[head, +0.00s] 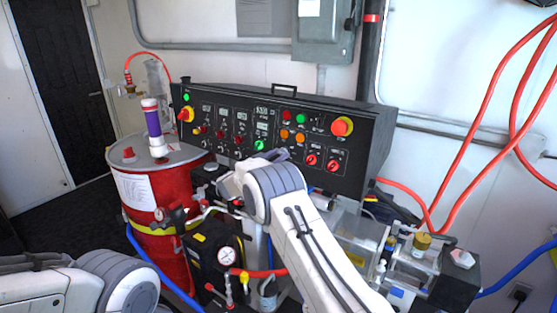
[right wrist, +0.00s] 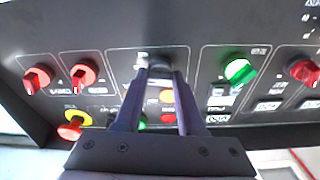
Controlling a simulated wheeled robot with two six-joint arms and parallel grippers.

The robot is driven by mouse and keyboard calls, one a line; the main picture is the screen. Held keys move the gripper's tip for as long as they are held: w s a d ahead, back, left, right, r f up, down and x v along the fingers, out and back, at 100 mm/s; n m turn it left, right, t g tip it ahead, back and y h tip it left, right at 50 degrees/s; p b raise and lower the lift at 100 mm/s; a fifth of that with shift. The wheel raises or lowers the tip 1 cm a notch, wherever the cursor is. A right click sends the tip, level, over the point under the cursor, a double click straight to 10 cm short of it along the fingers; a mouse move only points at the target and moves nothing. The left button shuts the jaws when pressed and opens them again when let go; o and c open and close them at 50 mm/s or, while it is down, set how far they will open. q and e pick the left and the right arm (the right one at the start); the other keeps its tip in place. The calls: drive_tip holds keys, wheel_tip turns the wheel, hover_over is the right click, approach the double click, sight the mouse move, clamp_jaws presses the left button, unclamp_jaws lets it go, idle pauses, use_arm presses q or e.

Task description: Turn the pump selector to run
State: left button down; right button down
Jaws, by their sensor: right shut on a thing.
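A black control panel (head: 240,115) carries several knobs, buttons and displays. My right gripper (head: 281,154) is at the panel's lower middle, between a green knob (head: 259,145) and two red knobs. In the right wrist view, my right gripper (right wrist: 161,72) has its dark fingers shut on a knob on the panel face. The held knob is mostly hidden by the fingers, so its pointer and label cannot be read. The green knob (right wrist: 240,71) is to the right there, and the two red knobs (right wrist: 83,73) are to the left. My left gripper is out of view.
A large red-and-yellow button (head: 342,126) sits upper right of the gripper. A red drum (head: 150,190) stands left of the panel. A gauge (head: 226,256), a clear box (head: 360,238) and hoses crowd the space below the panel.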

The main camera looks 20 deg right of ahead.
drive_tip(key=m+b, duration=0.1)
drive_tip(key=m, duration=0.1)
drive_tip(key=m+b, duration=0.1)
drive_tip(key=m, duration=0.1)
drive_tip(key=shift+w+a+f+g+b, duration=0.1)
drive_tip(key=shift+f+g+b, duration=0.05)
drive_tip(key=shift+g+b, duration=0.2)
drive_tip(key=shift+m+g+h+b, duration=0.3)
drive_tip(key=shift+m+g+b, duration=0.4)
drive_tip(key=shift+m, duration=1.5)
drive_tip(key=shift+r, duration=0.2)
drive_tip(key=c, duration=0.5)
unclamp_jaws()
drive_tip(key=shift+a, duration=0.1)
drive_tip(key=b+v, duration=0.2)
drive_tip(key=v, duration=0.8)
drive_tip(key=shift+b, duration=0.35)
drive_tip(key=shift+a, duration=0.15)
